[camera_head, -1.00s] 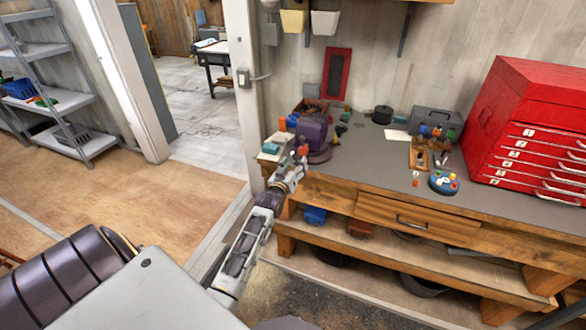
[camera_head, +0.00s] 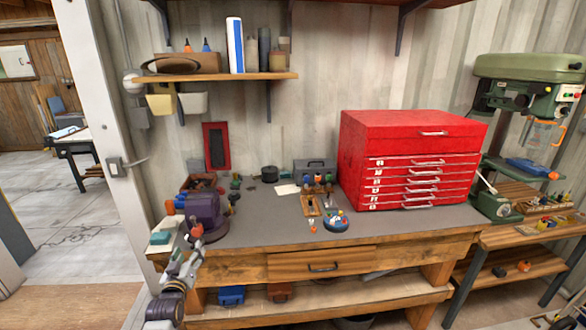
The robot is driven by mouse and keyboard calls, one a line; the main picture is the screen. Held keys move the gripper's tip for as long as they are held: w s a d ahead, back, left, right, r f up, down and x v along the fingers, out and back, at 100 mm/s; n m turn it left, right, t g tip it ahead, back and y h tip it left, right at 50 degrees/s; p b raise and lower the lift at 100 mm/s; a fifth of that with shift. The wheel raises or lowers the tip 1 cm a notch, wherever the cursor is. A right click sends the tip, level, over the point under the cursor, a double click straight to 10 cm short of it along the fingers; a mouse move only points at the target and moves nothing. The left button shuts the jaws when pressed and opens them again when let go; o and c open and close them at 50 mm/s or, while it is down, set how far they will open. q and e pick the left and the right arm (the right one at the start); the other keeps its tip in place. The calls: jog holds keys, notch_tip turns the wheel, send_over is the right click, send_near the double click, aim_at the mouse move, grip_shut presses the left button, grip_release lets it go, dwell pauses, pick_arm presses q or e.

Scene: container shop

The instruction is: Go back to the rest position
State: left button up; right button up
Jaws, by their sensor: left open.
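My left arm comes in at the lower left of the head view, in front of the workbench's left end. Its gripper (camera_head: 189,250) is open, small in the picture, beside the bench's left front corner. It overlaps the small items near the purple machine (camera_head: 204,214) in the picture, and I cannot tell whether it touches any. No object is clearly held in it. My right gripper is not in view.
A shelf (camera_head: 225,77) hangs above. A green drill press (camera_head: 525,90) stands right. Open floor (camera_head: 75,305) lies at the lower left.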

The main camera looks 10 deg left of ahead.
pick_arm(q)
jog(key=shift+m, duration=0.3)
jog(key=s+d+f+m+g+h, duration=0.1)
jog(key=s+d+f+g, duration=0.1)
jog(key=f, duration=1.1)
jog(key=s+d+f+m+g+h, duration=0.1)
jog(key=s+d+f+m+g, duration=0.15)
jog(key=f, duration=0.95)
jog(key=s+d+f+g, duration=0.1)
jog(key=s+d+f, duration=0.1)
jog(key=s+f, duration=0.3)
jog(key=s+d+f+m+g+h, duration=0.1)
jog(key=s+d+f+g, duration=0.15)
jog(key=f, duration=0.55)
jog(key=s+d+f, duration=0.2)
jog(key=s+f, duration=0.1)
jog(key=f, duration=0.3)
jog(key=s+d+f+m+g+h+b, duration=0.1)
jog(key=s+d+f+g, duration=0.1)
jog(key=s+f, duration=0.6)
jog(key=s+d+f+m+g, duration=0.1)
jog(key=s+d+f+g, duration=0.1)
jog(key=s+f, duration=0.65)
jog(key=s+f+g, duration=0.2)
jog(key=s, duration=1)
jog(key=s+d+f+m+g+b, duration=0.1)
jog(key=s+f, duration=0.1)
jog(key=s, duration=1.1)
jog(key=shift+d+g, duration=0.25)
jog(key=shift+g, duration=0.15)
